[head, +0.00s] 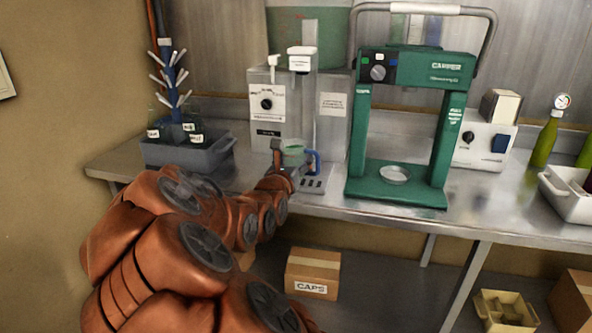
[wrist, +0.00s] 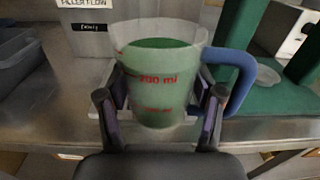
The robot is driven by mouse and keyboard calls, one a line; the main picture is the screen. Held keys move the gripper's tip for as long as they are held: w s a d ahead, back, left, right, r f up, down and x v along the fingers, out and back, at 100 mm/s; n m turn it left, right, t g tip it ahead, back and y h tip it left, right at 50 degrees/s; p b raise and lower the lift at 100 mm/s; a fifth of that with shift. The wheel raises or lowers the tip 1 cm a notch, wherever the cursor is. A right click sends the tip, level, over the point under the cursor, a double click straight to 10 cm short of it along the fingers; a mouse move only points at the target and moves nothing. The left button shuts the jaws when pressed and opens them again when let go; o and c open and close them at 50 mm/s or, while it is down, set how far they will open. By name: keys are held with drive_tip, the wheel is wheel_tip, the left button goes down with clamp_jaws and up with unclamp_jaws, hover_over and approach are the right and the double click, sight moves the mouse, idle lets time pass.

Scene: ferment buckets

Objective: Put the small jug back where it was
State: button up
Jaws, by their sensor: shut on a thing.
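The small jug (wrist: 158,82) is a clear measuring jug with red markings, a blue handle and green contents. In the wrist view it stands upright between the two fingers of my gripper (wrist: 160,115), which is shut on it. In the head view the jug (head: 293,156) is at the front of the filler machine (head: 267,105), over or near its slotted drip tray (head: 313,184). My gripper (head: 284,160) is partly hidden by my arm there. I cannot tell whether the jug's base touches anything.
The green capper (head: 446,130) stands close on the right, with a round dish (head: 394,175) on its base. A grey tub (head: 190,153) with a bottle tree (head: 170,75) is on the left. Clear steel bench (head: 480,215) lies at front right. A caps box (head: 312,272) is below.

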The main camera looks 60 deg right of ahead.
drive_tip(key=shift+s+a+b, duration=0.3)
drive_tip(key=shift+a+b, duration=0.25)
drive_tip(key=shift+b, duration=0.3)
drive_tip(key=w+a+f+n+t+y, duration=0.2)
drive_tip(key=w+a+n+t, duration=0.15)
drive_tip(key=w+a, duration=0.55)
drive_tip(key=w+a+f+n+t+y, duration=0.2)
drive_tip(key=w+a+f+t+y, duration=0.15)
drive_tip(key=w+a, duration=0.55)
drive_tip(key=w+a+f+n+t+y, duration=0.2)
drive_tip(key=w+a+n+y, duration=0.15)
drive_tip(key=a, duration=0.95)
drive_tip(key=w+a+f+n+t+y, duration=0.2)
drive_tip(key=w+a+t+y, duration=0.15)
drive_tip(key=a, duration=0.95)
wheel_tip(320, 180, up, 16)
drive_tip(key=p, duration=1.5)
drive_tip(key=shift+w+d+f+g+p, duration=0.2)
drive_tip(key=shift+w+d+g+p, duration=0.15)
drive_tip(key=shift+d+g, duration=0.1)
drive_tip(key=shift+h, duration=0.25)
